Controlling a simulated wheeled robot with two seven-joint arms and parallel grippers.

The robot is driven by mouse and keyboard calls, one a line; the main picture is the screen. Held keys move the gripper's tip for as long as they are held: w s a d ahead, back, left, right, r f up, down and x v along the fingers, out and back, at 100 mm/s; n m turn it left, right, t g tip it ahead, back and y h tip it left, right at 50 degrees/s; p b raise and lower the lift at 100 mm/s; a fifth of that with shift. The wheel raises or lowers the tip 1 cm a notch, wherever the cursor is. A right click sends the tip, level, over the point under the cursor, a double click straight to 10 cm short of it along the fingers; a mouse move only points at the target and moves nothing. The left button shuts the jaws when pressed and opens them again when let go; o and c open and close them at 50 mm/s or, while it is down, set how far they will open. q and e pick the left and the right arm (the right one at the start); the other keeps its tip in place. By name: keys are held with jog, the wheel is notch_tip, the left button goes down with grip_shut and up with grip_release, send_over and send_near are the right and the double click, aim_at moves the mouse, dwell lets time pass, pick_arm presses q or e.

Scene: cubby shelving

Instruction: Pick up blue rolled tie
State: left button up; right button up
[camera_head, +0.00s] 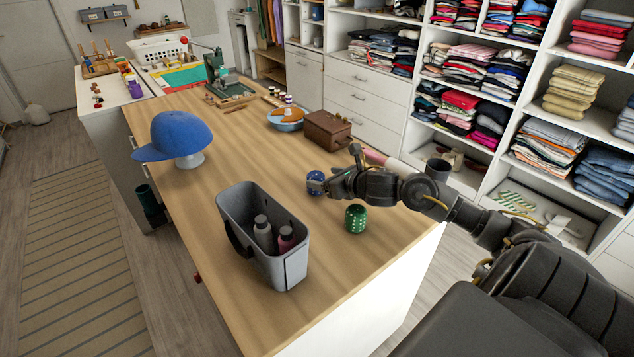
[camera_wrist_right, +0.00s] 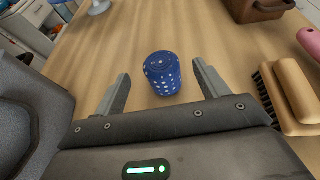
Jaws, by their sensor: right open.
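The blue rolled tie (camera_head: 314,181) with white dots stands on the wooden table, right of the cap and left of my right gripper's wrist. It also shows in the right wrist view (camera_wrist_right: 162,74), upright between the two fingers and a little beyond their tips. My right gripper (camera_head: 322,186) is open and empty, close to the tie; its fingers also show in the right wrist view (camera_wrist_right: 158,80). In the head view the gripper partly covers the tie. My left gripper is not in view.
A green dotted roll (camera_head: 355,219) stands just in front of the gripper. A grey caddy (camera_head: 288,268) with bottles and a blue cap (camera_head: 180,134) are to the left. A brown box (camera_head: 326,131) stands behind. A wooden brush (camera_wrist_right: 290,92) lies close on the right in the wrist view.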

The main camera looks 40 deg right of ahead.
aim_at(319, 176)
jog(key=shift+w, duration=0.1)
jog(key=p+x, duration=0.1)
jog(key=x, duration=0.3)
jog(key=shift+w+f+p, duration=0.15)
jog(key=shift+f+p, duration=0.1)
jog(key=shift+p, duration=0.1)
jog(key=shift+w+f, duration=0.15)
jog(key=shift+w, duration=0.15)
jog(key=shift+s, duration=0.1)
jog(key=shift+c, duration=0.2)
jog(key=c, duration=1)
